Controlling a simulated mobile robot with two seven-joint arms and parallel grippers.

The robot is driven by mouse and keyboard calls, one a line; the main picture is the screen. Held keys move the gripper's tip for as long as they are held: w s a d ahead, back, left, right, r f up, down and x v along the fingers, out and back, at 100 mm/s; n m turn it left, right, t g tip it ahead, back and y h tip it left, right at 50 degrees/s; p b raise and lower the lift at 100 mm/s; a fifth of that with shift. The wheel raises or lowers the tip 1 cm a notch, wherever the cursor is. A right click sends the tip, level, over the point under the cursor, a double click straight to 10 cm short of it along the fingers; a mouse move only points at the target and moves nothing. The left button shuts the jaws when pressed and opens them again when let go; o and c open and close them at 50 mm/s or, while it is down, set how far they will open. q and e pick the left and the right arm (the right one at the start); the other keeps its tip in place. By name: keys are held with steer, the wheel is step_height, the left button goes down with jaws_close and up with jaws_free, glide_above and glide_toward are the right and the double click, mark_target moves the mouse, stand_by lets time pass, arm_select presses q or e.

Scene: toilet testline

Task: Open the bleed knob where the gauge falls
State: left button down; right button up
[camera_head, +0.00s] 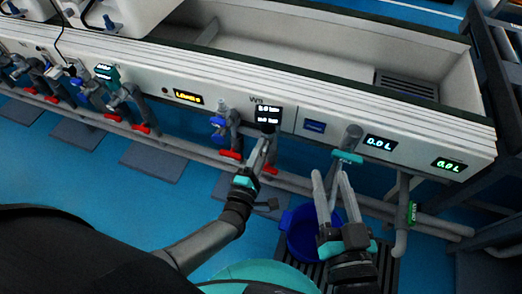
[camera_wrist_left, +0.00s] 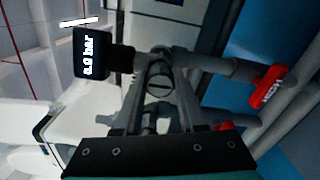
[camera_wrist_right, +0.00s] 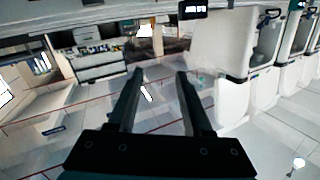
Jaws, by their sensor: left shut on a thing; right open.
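The gauge display (camera_head: 268,114) hangs on the white panel front, with small text that is hard to read. In the left wrist view a gauge (camera_wrist_left: 89,55) appears to read 0.0 bar. My left gripper (camera_head: 263,147) is just below the gauge. In its wrist view its fingers are shut on a small round slotted knob (camera_wrist_left: 160,83) on a grey pipe fitting. My right gripper (camera_head: 333,180) is open and empty, below a tap with a teal handle (camera_head: 347,157); its wrist view shows nothing between the fingers (camera_wrist_right: 159,75).
A red lever (camera_wrist_left: 268,87) sits on the pipe beside the held knob. Other valves, one blue (camera_head: 218,122), line the pipe to the left. A blue bucket (camera_head: 299,232) stands below the right gripper. A long white trough (camera_head: 320,50) lies behind the panel.

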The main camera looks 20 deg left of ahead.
arm_select(q)
steer(key=shift+w, duration=0.1)
steer(key=shift+c, duration=2.4)
jaws_free()
steer(key=s+p, duration=0.3)
steer(key=s, duration=1.2)
steer(key=shift+s+a, duration=0.2)
steer(key=shift+a, duration=0.1)
arm_select(e)
steer(key=shift+w+d+f+n+g+h, duration=0.15)
steer(key=shift+d+f+g+h, duration=0.4)
steer(key=shift+d+g, duration=0.4)
steer(key=shift+d+f+n+g+h, duration=0.1)
steer(key=shift+d+f+g+h, duration=0.45)
steer(key=shift+g, duration=0.55)
steer(key=shift+w+d+f+n+g+h, duration=0.15)
steer(key=shift+d+f+g+h, duration=0.3)
steer(key=shift+d+g, duration=0.5)
steer(key=shift+a, duration=0.15)
